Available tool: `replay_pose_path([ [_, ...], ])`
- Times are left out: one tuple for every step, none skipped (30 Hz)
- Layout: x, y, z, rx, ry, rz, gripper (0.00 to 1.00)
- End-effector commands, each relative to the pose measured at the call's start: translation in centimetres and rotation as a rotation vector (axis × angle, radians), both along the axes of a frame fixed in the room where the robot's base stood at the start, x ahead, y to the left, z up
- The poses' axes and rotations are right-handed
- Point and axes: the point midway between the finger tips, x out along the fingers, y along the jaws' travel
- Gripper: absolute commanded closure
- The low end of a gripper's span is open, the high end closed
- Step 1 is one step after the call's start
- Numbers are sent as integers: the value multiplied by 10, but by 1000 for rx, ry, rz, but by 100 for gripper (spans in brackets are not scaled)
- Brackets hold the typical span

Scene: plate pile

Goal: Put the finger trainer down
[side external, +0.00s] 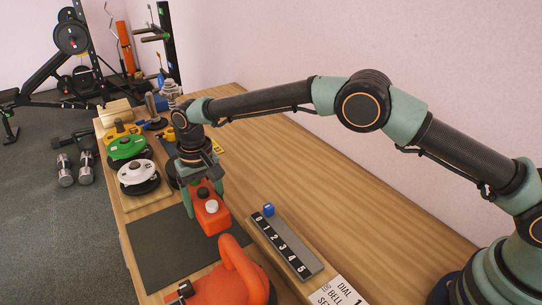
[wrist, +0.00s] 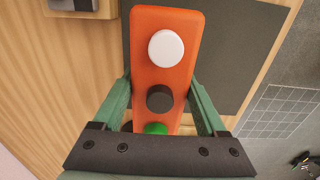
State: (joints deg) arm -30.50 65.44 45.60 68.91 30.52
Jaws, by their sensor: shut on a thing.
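The finger trainer is an orange-red block (side external: 211,221) with round buttons on its top. In the wrist view the finger trainer (wrist: 178,23) shows a white, a dark and a green button in a row. My gripper (side external: 205,208) points down, shut on the block, with one green finger along each long side. The fingers also show in the wrist view (wrist: 160,90). The block is over or on the dark mat (side external: 158,247); I cannot tell whether its underside touches. Its lower end is partly hidden by the gripper body in the wrist view.
An orange-red kettlebell-shaped object (side external: 230,285) stands close in front. Green (side external: 127,147) and white (side external: 138,174) weights stand behind left. The mat's left part is bare.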

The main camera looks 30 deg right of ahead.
Motion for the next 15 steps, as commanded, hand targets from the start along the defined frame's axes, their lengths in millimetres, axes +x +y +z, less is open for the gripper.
replay_pose_path([
  [0,0,-3,1,-1,0,100],
  [0,0,-5,0,-1,0,100],
  [0,0,-10,0,0,0,100],
  [0,0,-15,-1,1,0,100],
  [0,0,-19,-1,1,0,100],
  [0,0,-25,-1,1,0,100],
  [0,0,-30,0,1,0,100],
  [0,0,-34,0,1,0,100],
  [0,0,-38,0,1,0,100],
  [0,0,-41,0,0,0,100],
  [0,0,-42,0,-1,0,100],
  [0,0,-42,1,-2,0,100],
  [0,0,-41,1,-2,0,100],
  [0,0,-41,1,-2,0,100],
  [0,0,-41,1,-2,0,100],
])
